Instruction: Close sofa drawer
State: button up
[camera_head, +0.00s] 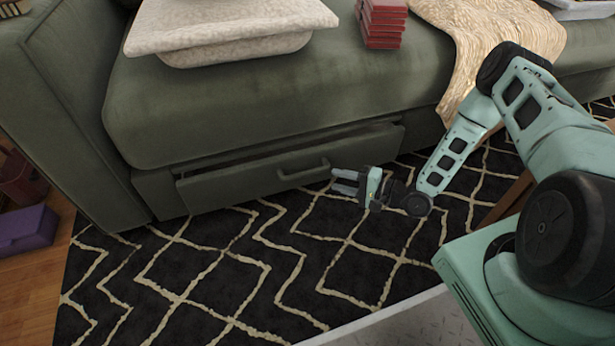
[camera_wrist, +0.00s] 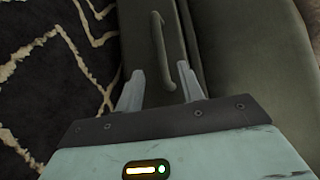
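The green sofa (camera_head: 260,95) has a low drawer (camera_head: 235,184) in its base, pulled out somewhat, with a dark gap above its front. A curved bar handle (camera_head: 305,171) is on the drawer front; the handle also shows in the wrist view (camera_wrist: 161,50). My gripper (camera_head: 334,181) is just right of the handle, low over the rug. In the wrist view my gripper (camera_wrist: 160,78) has its fingers spread, with the lower end of the handle lying between or just beyond the tips. I cannot tell whether they touch it. Nothing is held.
A black rug (camera_head: 200,265) with cream lines covers the floor before the sofa. A cushion (camera_head: 230,25), red books (camera_head: 383,22) and a cream throw (camera_head: 490,35) lie on the seat. A purple box (camera_head: 27,229) is at far left. The rug before the drawer is clear.

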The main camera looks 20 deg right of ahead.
aim_at(308, 171)
jog(key=b+x, duration=0.4)
jog(key=x, duration=0.5)
jog(key=shift+w+a+f, duration=0.15)
jog(key=shift+w+f, duration=0.05)
jog(key=shift+w+a, duration=0.4)
